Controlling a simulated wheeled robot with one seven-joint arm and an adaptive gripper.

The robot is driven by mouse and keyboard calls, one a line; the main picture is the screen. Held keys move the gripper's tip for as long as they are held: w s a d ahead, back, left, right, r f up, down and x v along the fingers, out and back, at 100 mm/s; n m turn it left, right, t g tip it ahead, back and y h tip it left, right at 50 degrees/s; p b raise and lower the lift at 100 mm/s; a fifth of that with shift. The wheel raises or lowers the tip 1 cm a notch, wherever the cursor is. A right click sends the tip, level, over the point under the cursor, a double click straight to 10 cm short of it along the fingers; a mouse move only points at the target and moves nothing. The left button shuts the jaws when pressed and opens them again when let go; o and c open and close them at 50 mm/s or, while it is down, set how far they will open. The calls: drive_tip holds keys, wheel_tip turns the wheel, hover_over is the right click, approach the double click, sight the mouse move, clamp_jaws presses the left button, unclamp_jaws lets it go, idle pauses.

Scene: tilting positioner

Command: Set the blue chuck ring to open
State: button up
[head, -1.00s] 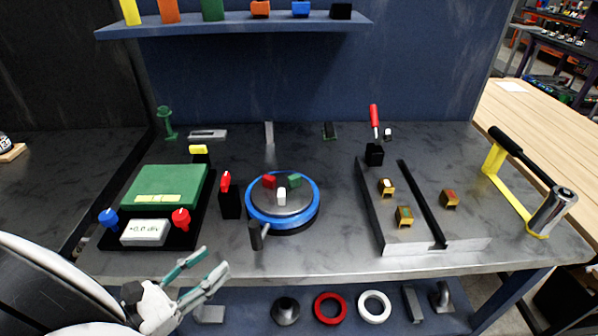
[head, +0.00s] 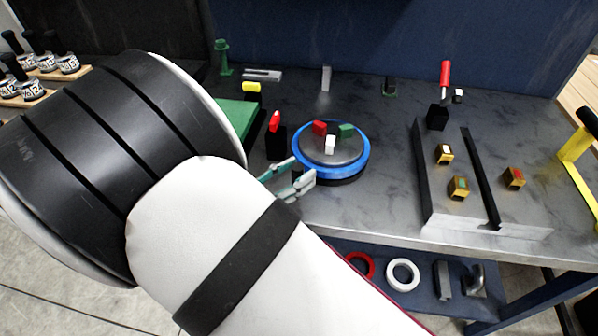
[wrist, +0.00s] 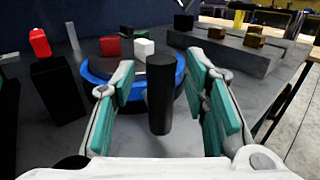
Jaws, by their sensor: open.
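The blue chuck ring (head: 360,163) surrounds a grey round chuck (head: 333,149) on the bench, with red, white and green jaws on top. In the wrist view the blue ring (wrist: 97,79) lies just beyond the fingers. Its black upright handle (wrist: 160,95) stands between the two green-padded fingers, with gaps on both sides. My gripper (head: 291,178) is open at the ring's front left; it also shows in the wrist view (wrist: 162,110). In the head view the handle is mostly hidden by the fingers.
A black block with a red lever (head: 274,122) stands left of the ring. A green-topped unit (head: 235,118) is partly hidden behind my arm. To the right is a grey slotted fixture (head: 480,226) with small brass blocks. Red and white rings (head: 403,274) lie on the lower shelf.

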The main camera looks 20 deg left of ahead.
drive_tip(key=shift+w+d, duration=0.2)
drive_tip(key=shift+w, duration=0.25)
clamp_jaws()
